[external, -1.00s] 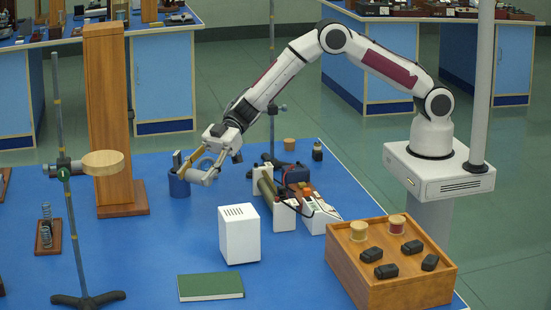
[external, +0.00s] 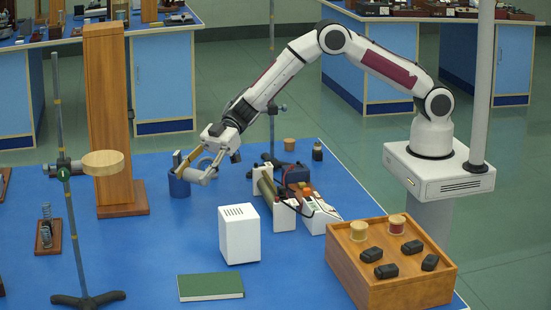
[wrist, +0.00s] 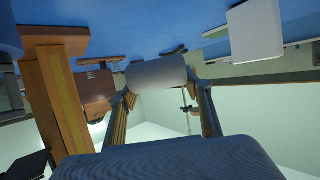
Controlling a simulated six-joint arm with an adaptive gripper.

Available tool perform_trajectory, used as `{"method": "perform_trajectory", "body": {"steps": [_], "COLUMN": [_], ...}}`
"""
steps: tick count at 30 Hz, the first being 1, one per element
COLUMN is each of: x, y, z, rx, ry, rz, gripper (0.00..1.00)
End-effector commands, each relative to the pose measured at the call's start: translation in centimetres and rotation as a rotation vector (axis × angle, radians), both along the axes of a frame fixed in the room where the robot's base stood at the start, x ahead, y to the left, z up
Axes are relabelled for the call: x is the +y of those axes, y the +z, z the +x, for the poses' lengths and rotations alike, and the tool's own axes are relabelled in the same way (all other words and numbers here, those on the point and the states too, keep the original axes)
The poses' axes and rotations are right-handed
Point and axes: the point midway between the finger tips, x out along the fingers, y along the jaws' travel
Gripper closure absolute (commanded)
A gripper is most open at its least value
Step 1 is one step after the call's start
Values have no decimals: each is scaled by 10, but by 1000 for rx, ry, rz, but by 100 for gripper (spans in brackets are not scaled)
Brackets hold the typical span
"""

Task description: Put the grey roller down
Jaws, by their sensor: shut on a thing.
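My gripper (external: 187,168) is shut on the grey roller (wrist: 157,72), which lies crosswise between the two fingertips in the wrist view. In the external view the roller is small and partly hidden by the fingers, just above and at the rim of a dark blue cup (external: 179,187). I cannot tell whether the roller touches the cup. The blue table top (external: 180,235) lies under them.
A tall wooden column (external: 108,120) stands left of the gripper. A white box (external: 239,235) and a green book (external: 210,287) are in front. A stand with a round wooden plate (external: 103,163) is at left. Bare table lies between the cup and the book.

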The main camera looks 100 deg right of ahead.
Motion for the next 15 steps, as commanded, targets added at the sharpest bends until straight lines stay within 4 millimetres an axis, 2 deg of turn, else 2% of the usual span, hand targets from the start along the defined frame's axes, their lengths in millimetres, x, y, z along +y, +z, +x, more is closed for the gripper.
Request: {"method": "perform_trajectory", "body": {"steps": [5,15], "x": [-9,-31], "y": [-7,-2], "z": [-2,-14], "rx": [2,0], "ry": [-57,-205], "rz": [0,1], "gripper": [79,79]}}
